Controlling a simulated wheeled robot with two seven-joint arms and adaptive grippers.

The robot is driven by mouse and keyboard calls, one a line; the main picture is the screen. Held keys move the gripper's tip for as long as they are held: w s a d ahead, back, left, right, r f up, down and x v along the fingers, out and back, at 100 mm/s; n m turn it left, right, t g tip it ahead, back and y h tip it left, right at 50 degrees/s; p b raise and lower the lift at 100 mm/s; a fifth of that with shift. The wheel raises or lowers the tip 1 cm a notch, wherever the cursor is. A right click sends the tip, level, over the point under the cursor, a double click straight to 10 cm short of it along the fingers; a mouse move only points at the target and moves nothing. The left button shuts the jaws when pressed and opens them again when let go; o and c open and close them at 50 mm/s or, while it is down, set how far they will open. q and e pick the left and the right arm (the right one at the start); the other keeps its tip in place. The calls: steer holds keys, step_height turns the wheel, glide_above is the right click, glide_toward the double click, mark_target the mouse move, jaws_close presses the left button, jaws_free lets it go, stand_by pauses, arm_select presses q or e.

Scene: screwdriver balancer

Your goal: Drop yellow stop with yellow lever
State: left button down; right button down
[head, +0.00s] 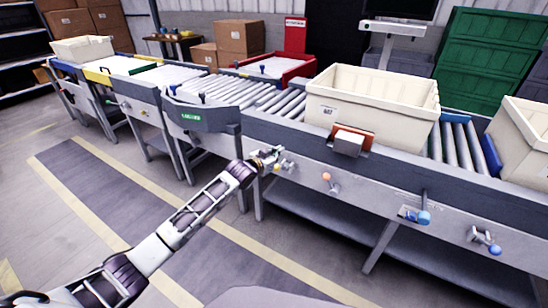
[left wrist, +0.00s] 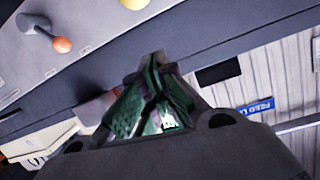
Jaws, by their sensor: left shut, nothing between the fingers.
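The yellow lever's round yellow knob (head: 277,169) sits on the front rail of the conveyor, right beside my left gripper (head: 268,158). In the left wrist view the yellow knob (left wrist: 134,3) is cut by the top edge, and my left gripper's fingers (left wrist: 155,92) are together and empty, apart from the knob. I cannot tell the exact gap to the lever, and the arm's end partly covers the lever's mount. I cannot make out a yellow stop clearly in either view. My right gripper is not in view.
An orange-knobbed lever (head: 326,177) and a blue-knobbed lever (head: 423,217) sit farther right on the rail. A cream bin (head: 372,98) stands on the rollers behind an orange plate (head: 366,133). The floor aisle (head: 120,195) in front is clear.

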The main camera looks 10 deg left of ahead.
mark_target(277, 166)
arm_select(q)
steer(key=shift+x, duration=0.75)
steer(key=shift+w+d+f+b, duration=0.1)
steer(key=shift+w+f+b, duration=0.2)
steer(key=shift+f, duration=0.25)
steer(key=shift+w+f+b, duration=0.2)
steer(key=shift+f+b, duration=0.15)
steer(key=shift+f, duration=0.15)
steer(key=shift+s+a+f, duration=0.3)
steer(key=shift+s+f, duration=0.1)
steer(key=shift+f, duration=0.3)
steer(key=shift+s+f, duration=0.15)
steer(key=shift+a, duration=0.1)
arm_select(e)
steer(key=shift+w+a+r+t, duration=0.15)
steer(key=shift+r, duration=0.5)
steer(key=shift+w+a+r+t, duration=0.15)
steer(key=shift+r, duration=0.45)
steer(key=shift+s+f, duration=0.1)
arm_select(q)
steer(key=shift+s+f+b, duration=0.1)
steer(key=shift+f+b, duration=0.1)
steer(key=shift+b, duration=0.25)
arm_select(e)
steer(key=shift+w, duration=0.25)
